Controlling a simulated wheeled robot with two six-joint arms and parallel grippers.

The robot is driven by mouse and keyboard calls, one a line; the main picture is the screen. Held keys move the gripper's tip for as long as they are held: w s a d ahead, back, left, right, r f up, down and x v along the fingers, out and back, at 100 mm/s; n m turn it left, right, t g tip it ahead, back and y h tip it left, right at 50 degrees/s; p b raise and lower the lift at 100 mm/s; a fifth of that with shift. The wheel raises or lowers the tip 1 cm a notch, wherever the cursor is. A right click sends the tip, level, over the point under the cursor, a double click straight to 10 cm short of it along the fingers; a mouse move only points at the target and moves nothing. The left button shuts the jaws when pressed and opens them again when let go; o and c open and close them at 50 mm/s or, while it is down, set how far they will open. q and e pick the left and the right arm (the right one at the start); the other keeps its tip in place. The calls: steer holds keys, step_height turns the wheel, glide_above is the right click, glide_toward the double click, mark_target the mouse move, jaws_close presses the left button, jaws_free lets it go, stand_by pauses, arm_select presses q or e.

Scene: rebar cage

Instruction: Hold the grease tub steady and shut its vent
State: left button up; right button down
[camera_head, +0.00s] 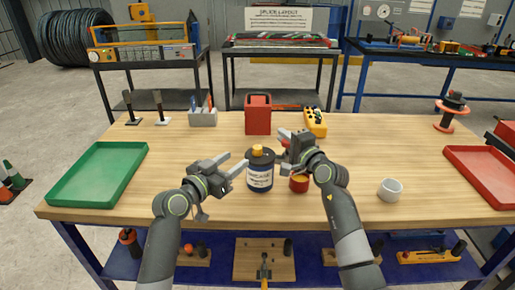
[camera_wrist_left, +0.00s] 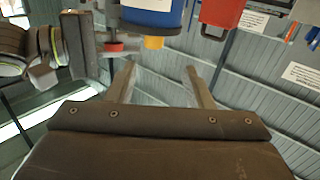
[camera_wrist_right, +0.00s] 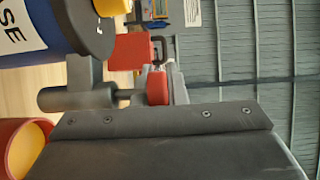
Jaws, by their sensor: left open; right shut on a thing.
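The grease tub (camera_head: 260,174) stands upright on the table, dark blue with a white label and a yellow cap. It also shows in the left wrist view (camera_wrist_left: 152,16) and partly in the right wrist view (camera_wrist_right: 60,35). A grey fitting (camera_wrist_right: 75,97) at its side carries a thin stem and a red knob (camera_wrist_right: 157,88), which looks like the vent. My right gripper (camera_head: 286,138) is at the tub's right, shut on the red knob; the exact contact is partly hidden. My left gripper (camera_head: 243,163) is open at the tub's left, its empty fingers pointing towards it.
A red cup (camera_head: 299,184) stands close to the tub's right, with a white cup (camera_head: 390,189) further right. A red box (camera_head: 258,119) and a yellow control box (camera_head: 315,122) stand behind. A green tray (camera_head: 97,172) and red tray (camera_head: 482,174) flank the table.

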mark_target(256, 152)
arm_select(q)
steer(key=shift+m+h, duration=0.3)
steer(key=x, duration=1)
steer(key=shift+s+d+f, duration=0.1)
steer(key=shift+d+f, duration=0.25)
steer(key=shift+c, duration=0.4)
steer(key=c, duration=0.9)
steer(key=shift+f, duration=0.1)
steer(key=shift+f+n+t+y, duration=0.1)
steer(key=shift+n+t+y, duration=0.9)
steer(key=shift+n+y, duration=1)
steer(key=shift+y, duration=0.6)
steer(key=shift+t+y, duration=0.4)
steer(key=shift+t, duration=0.1)
